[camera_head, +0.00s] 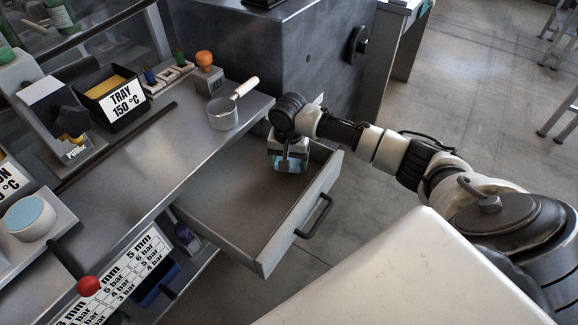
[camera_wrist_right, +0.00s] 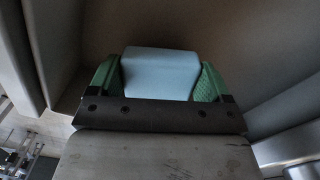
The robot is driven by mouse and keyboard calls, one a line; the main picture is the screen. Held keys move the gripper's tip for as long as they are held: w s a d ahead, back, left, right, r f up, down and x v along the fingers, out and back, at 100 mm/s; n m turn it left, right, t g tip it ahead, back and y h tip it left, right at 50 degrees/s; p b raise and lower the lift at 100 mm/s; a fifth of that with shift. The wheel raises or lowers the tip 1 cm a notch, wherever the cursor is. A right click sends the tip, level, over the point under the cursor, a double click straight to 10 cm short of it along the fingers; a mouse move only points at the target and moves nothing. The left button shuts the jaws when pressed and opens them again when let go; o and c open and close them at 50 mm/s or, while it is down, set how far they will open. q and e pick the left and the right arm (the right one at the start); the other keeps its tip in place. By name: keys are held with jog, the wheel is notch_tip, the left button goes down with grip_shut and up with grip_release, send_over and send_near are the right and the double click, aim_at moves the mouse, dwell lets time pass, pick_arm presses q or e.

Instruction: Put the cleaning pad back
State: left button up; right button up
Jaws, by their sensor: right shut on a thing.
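The cleaning pad, a light blue block (camera_wrist_right: 160,75), is held between the green fingertips of my right gripper (camera_wrist_right: 158,85) in the right wrist view. In the head view the right gripper (camera_head: 288,160) points down at the far right end of an open grey drawer (camera_head: 272,244). The pad there is mostly hidden by the gripper, and I cannot tell whether it touches the drawer floor. The rest of the drawer looks empty. My left gripper is not in view.
A counter (camera_head: 150,160) borders the drawer on the left, bearing a small pan (camera_head: 223,115), a black tray (camera_head: 110,97) and an orange-topped stamp (camera_head: 205,75). A dark metal cabinet (camera_head: 300,50) stands behind. The drawer handle (camera_head: 315,217) sticks out.

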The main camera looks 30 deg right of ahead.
notch_tip(320, 180, down, 3)
jog(key=shift+f, duration=0.1)
jog(key=o, duration=0.9)
notch_tip(320, 180, up, 12)
jog(key=shift+r+p, duration=0.15)
jog(key=shift+p, duration=0.3)
jog(key=shift+s, duration=0.1)
